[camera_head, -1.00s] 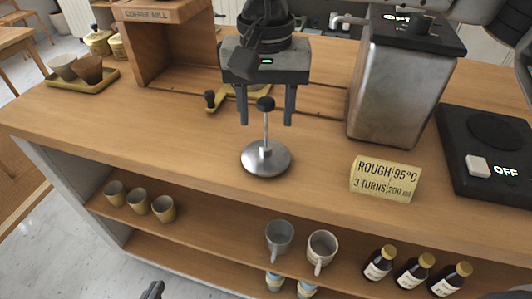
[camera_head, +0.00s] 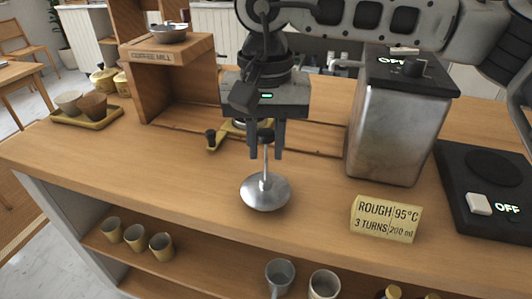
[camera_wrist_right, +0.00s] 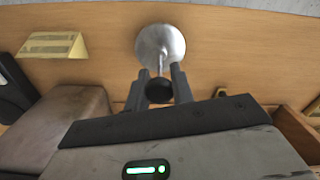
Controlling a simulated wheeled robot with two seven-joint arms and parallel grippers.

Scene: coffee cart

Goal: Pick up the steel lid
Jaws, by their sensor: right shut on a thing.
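The steel lid (camera_head: 265,194) is a round, shiny disc with a thin upright stem and a dark knob on top. It is over the middle of the wooden counter, near the front edge; I cannot tell whether its rim touches the wood. My right gripper (camera_head: 266,150) comes down from above, its two dark fingers closed on either side of the knob and upper stem. In the right wrist view, the lid (camera_wrist_right: 161,44) hangs beyond the fingertips (camera_wrist_right: 161,80), with the knob between the fingers. My left gripper is not in view.
A yellow sign (camera_head: 387,219) stands right of the lid. The wooden coffee mill stand (camera_head: 165,85) is behind left. Cups (camera_head: 136,237) sit on the shelf below. The counter left of the lid is clear.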

